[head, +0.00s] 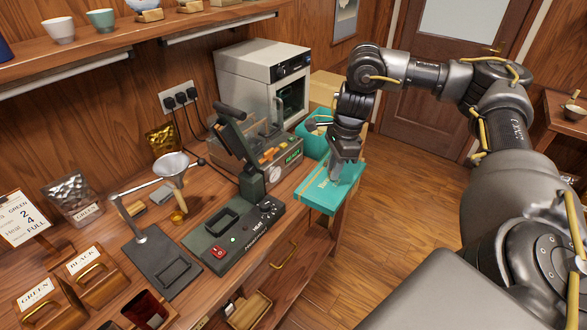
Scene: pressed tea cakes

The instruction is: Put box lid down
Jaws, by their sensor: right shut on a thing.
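A flat teal box lid (318,197) with small pale marks on its top is at the right end of the wooden counter. Its front corner reaches out past the counter's edge. My right gripper (333,179) points down at the lid and is shut on it, near its middle. Whether the lid touches the counter I cannot tell. Behind it, a teal open box (309,144) stands, partly hidden by my right arm. My left gripper is out of view.
A grey oven (262,75) is at the back. A funnel stand (150,245) and label holders fill the left. Open floor lies to the right.

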